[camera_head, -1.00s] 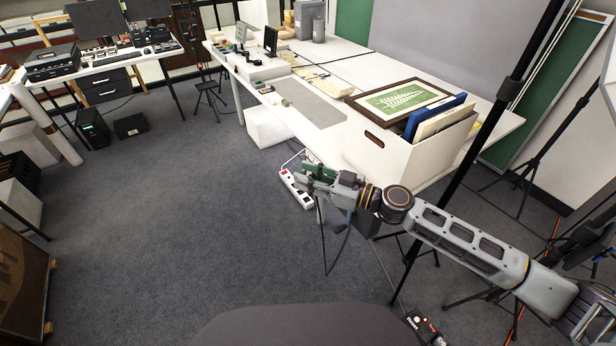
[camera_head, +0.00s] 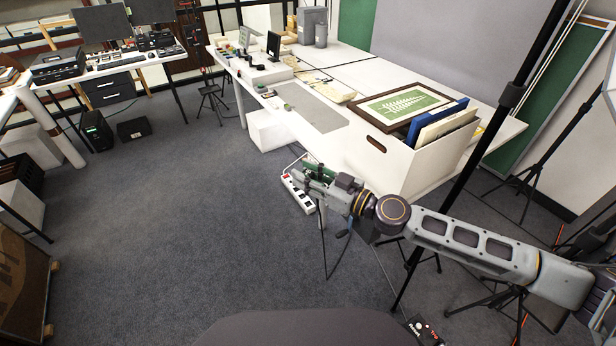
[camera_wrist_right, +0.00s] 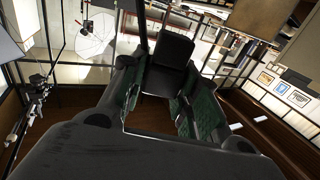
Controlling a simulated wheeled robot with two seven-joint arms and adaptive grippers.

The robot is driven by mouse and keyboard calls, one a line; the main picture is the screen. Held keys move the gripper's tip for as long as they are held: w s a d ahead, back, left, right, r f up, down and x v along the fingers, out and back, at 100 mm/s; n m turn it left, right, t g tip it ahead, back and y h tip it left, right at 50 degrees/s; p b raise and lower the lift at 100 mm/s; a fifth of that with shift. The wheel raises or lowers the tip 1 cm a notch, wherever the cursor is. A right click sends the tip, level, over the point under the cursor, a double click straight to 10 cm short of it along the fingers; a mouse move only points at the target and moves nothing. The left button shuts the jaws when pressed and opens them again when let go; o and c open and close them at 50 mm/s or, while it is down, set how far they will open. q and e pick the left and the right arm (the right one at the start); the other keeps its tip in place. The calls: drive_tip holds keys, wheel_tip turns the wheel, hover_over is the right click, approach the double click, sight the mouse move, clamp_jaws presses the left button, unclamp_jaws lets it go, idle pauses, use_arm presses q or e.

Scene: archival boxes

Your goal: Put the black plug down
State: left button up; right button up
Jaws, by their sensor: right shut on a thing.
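My right gripper (camera_head: 308,178) is out over the floor in front of the white table, above and beside the power strip in the picture. It is shut on the black plug, which shows in the right wrist view as a dark block (camera_wrist_right: 168,62) between the fingers. In the head view the plug is too small and too covered by the fingers to make out clearly. The white power strip (camera_head: 298,195) with a red switch shows just left of the gripper, partly behind it. My left gripper is in neither view.
A white table (camera_head: 345,50) stands behind the gripper, with a white box (camera_head: 390,160) of framed pictures at its near corner. A black stand pole (camera_head: 465,170) and tripod legs rise at the right. The grey carpet (camera_head: 180,220) at the left is clear.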

sight(305, 171)
drive_tip(key=shift+w+d+r+m+t+h, duration=0.15)
drive_tip(key=shift+r+m+t+h, duration=0.15)
drive_tip(key=shift+m+t+h, duration=0.15)
drive_tip(key=shift+r+m+t+h, duration=0.25)
drive_tip(key=shift+r+t, duration=0.1)
drive_tip(key=shift+r, duration=0.15)
drive_tip(key=shift+t+h, duration=0.3)
drive_tip(key=shift+t, duration=0.1)
drive_tip(key=shift+w+a+r+m+t+h, duration=0.15)
drive_tip(key=shift+a+r+m+t+h, duration=0.05)
drive_tip(key=shift+r+m+t+h, duration=0.55)
drive_tip(key=shift+w+a+r+m+t+h, duration=0.2)
drive_tip(key=shift+r+m+t+h, duration=0.3)
drive_tip(key=shift+m+h, duration=0.4)
drive_tip(key=shift+w+a+r+m+t+h, duration=0.2)
drive_tip(key=shift+r+m+t+h, duration=0.2)
drive_tip(key=shift+r+m+h, duration=0.85)
drive_tip(key=shift+w+a+r+m+t+h, duration=0.15)
drive_tip(key=shift+r+m+t+h, duration=0.4)
drive_tip(key=shift+h, duration=1.15)
drive_tip(key=shift+w+a+r+m+t+h, duration=0.2)
drive_tip(key=shift+r+m+t+h, duration=0.1)
drive_tip(key=shift+r+m+h, duration=1)
drive_tip(key=shift+f+h, duration=0.2)
drive_tip(key=shift+h, duration=0.2)
drive_tip(key=shift+d+f+n+y, duration=0.25)
drive_tip(key=shift+n+y, duration=0.1)
drive_tip(key=shift+y, duration=0.15)
